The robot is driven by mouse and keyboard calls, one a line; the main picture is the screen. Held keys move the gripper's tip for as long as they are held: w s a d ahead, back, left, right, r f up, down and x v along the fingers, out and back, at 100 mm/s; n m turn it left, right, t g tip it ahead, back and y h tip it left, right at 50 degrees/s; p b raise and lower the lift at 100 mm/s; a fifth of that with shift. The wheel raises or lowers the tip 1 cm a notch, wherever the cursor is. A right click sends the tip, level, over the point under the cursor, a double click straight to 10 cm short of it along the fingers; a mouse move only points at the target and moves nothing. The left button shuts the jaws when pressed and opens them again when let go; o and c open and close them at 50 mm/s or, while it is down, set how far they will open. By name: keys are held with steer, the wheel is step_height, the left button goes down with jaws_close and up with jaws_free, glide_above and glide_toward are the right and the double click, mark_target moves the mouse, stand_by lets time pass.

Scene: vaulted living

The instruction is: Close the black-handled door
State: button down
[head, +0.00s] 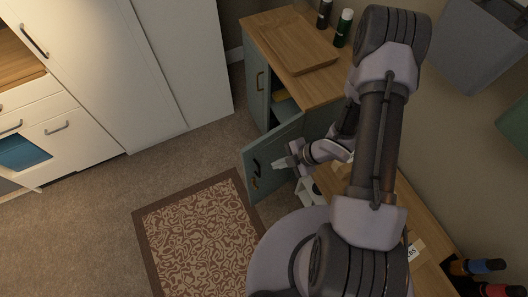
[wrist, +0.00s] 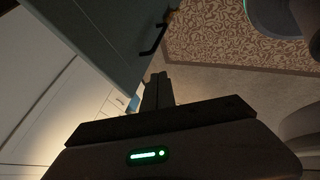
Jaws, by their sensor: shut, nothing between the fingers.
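The green cabinet (head: 252,52) has a wooden top. Its black-handled door (head: 284,139) stands open, swung out over the floor. The black handle (head: 253,167) is near the door's outer edge. My gripper (head: 279,163) is shut and empty, beside the door face on the handle side. I cannot tell whether the fingers touch the door.
A patterned rug (head: 200,240) lies on the carpet in front of the door. A wooden board (head: 290,42) and dark bottles (head: 343,28) stand on the cabinet top. White cupboards (head: 150,70) are at the left. A wooden surface (head: 425,235) is at the right.

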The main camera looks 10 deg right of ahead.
steer(key=shift+w+a+f+b, duration=1.05)
steer(key=shift+w+a+f, duration=0.6)
steer(key=shift+f, duration=0.2)
steer(key=shift+w+a+f+b, duration=1)
steer(key=shift+w+a+f, duration=0.5)
steer(key=shift+a+f, duration=0.25)
steer(key=shift+d, duration=0.1)
